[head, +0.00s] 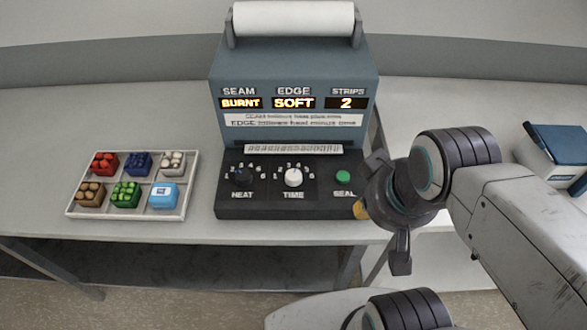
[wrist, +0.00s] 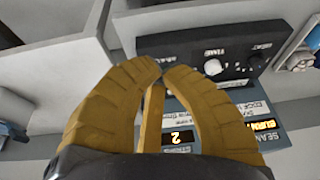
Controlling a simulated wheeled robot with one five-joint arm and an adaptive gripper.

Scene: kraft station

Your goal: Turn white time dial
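The white time dial (head: 293,177) sits in the middle of the black control panel (head: 265,205) on the blue-grey machine. It also shows in the wrist view (wrist: 212,67), just beyond and right of my fingertips. Its exact setting is too small to read. My gripper (head: 361,209) is at the panel's right edge, right of the dial and apart from it. In the wrist view its yellow fingers (wrist: 160,69) come together at the tips, with nothing seen held.
The dark heat knob (head: 242,173) is left of the dial, and the green seal button (head: 343,177) is right, close to my gripper. Displays (head: 293,103) read BURNT, SOFT and 2. A tray (head: 71,209) of coloured items stands left. A blue-and-white box (head: 550,150) is at right.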

